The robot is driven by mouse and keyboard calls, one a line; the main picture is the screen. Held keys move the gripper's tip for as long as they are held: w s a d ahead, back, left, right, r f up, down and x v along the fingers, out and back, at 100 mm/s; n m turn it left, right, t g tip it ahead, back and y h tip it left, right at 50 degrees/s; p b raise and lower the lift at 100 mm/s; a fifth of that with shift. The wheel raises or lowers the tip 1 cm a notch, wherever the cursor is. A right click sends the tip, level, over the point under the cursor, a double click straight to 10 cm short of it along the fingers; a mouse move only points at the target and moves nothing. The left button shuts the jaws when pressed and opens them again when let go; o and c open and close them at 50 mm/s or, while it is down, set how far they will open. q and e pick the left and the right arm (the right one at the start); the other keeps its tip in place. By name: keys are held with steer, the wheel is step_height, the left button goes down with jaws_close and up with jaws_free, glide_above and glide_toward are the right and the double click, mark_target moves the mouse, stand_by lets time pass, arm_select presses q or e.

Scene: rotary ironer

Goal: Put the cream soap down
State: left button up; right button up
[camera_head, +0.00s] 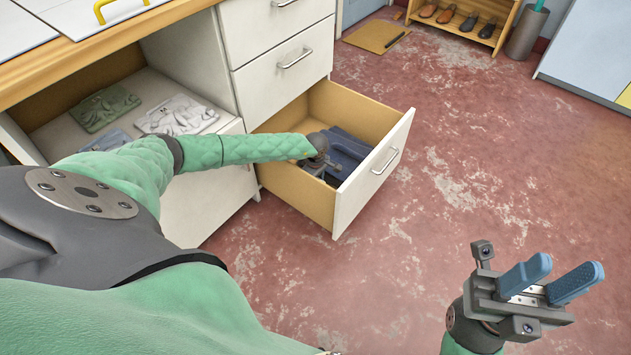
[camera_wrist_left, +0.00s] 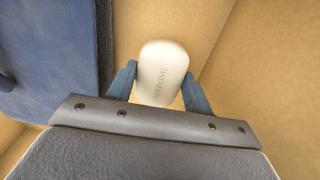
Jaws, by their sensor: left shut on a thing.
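The cream soap (camera_wrist_left: 161,72) shows in the left wrist view as a rounded pale block with lettering on it. My left gripper (camera_wrist_left: 160,88) is shut on it, with one blue finger on each side. In the head view my left arm reaches into the open drawer (camera_head: 345,200), and the left gripper (camera_head: 322,165) is down inside it. The soap is hidden in the head view. I cannot tell whether the soap touches the drawer bottom. My right gripper (camera_head: 550,283) is open and empty above the floor at the lower right.
A folded dark blue cloth-like thing (camera_head: 347,152) lies in the drawer beside the left gripper; it also shows in the left wrist view (camera_wrist_left: 50,55). Folded items (camera_head: 177,115) lie in the open compartment at left. A shoe rack (camera_head: 462,20) stands at the back. The red floor is mostly clear.

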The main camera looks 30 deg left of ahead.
arm_select(q)
steer(key=shift+f, duration=0.15)
steer(key=shift+f+b, duration=0.2)
steer(key=shift+b, duration=0.1)
steer(key=shift+f, duration=0.2)
steer(key=o, duration=1.1)
steer(key=shift+r, duration=0.1)
